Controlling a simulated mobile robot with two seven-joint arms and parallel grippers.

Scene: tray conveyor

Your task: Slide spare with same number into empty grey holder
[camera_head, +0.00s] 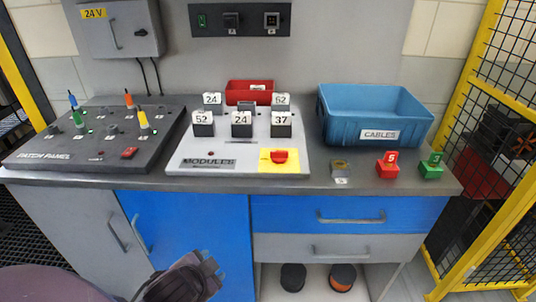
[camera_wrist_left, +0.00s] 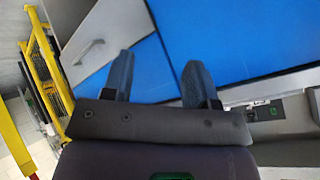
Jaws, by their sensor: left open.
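My left gripper (camera_head: 208,266) is below the bench top, in front of the blue cabinet door, far from these blocks. In the left wrist view its fingers (camera_wrist_left: 157,80) are apart with nothing between them. My right gripper is not visible.
A module board (camera_head: 185,152) carries several numbered modules reading 24, 52 and 37, with a red bin (camera_head: 236,94) behind. A blue CABLES crate (camera_head: 345,128) stands behind the small blocks. A patch panel (camera_head: 40,156) is at left. Yellow fencing (camera_head: 490,205) borders the right.

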